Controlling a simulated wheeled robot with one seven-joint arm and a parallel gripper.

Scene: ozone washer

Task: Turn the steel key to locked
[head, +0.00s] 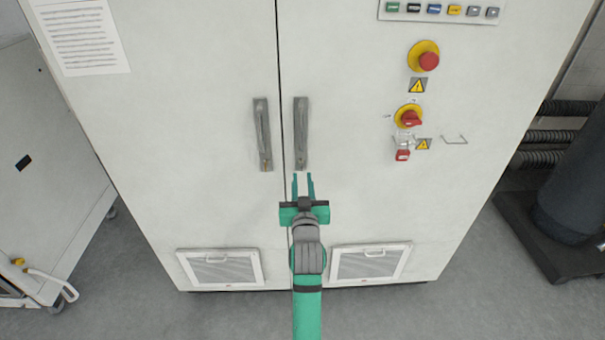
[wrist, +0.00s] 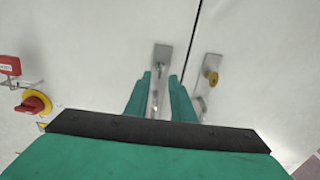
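Two grey door handles stand on the white cabinet, on either side of the door seam. On the lower end of the right handle (head: 301,130) is a small steel key (head: 299,163). It also shows between my fingers in the wrist view (wrist: 159,72), too small to read its turn angle. The left handle (head: 262,130) carries a brass-coloured key (head: 265,163), seen on the right in the wrist view (wrist: 211,76). My gripper (head: 303,177) is open, its fingers just below the right handle in the head view. I see no clear contact with the key.
To the right are a red emergency button (head: 429,61), a red rotary switch (head: 411,119) and a small red padlock-like tag (head: 403,155). Vent grilles (head: 371,262) sit low on both doors. A white unit (head: 45,170) stands at left. The door front around my gripper is clear.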

